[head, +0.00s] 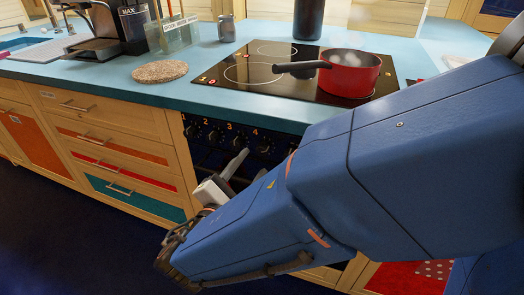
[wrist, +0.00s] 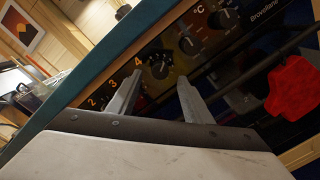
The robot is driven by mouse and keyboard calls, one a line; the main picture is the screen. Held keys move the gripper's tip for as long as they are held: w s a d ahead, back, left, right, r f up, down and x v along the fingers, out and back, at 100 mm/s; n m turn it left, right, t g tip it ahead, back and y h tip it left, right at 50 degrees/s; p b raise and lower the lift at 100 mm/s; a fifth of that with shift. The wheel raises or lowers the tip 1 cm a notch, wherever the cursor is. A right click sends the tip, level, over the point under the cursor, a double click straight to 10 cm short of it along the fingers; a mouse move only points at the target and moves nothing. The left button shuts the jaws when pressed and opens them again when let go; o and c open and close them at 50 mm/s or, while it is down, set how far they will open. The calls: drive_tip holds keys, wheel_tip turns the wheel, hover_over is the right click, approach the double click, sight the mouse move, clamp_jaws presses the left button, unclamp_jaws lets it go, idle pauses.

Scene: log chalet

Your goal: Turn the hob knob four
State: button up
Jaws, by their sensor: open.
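The hob knob four (wrist: 159,66) is a dark round knob beside the orange number 4 on the black oven panel (wrist: 172,50). In the head view, the panel's knob row (head: 239,141) sits under the worktop edge, partly behind my arm. My gripper (wrist: 161,77) is open, with its two grey fingers reaching toward the panel. In the wrist view the knob lies between the fingertips, a little beyond them; contact cannot be told. In the head view one finger (head: 238,162) points up at the panel below the numbers. The knob's pointer is too small to read.
A red steaming saucepan (head: 350,75) stands on the black hob (head: 262,92), its handle pointing left. A cork mat (head: 159,71) lies on the blue worktop (head: 110,78). A red cloth-like item (wrist: 292,90) hangs at the right in the wrist view.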

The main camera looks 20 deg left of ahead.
sight(261, 152)
drive_tip(key=shift+w+d, duration=0.2)
drive_tip(key=shift+w, duration=1.25)
drive_tip(key=shift+w+d, duration=0.15)
drive_tip(key=shift+w, duration=1.25)
drive_tip(key=c, duration=1.1)
drive_tip(key=shift+o, duration=0.2)
drive_tip(key=shift+n, duration=0.3)
drive_tip(key=n, duration=0.5)
drive_tip(key=shift+n, duration=0.3)
drive_tip(key=n, duration=0.6)
drive_tip(key=shift+t+y, duration=0.3)
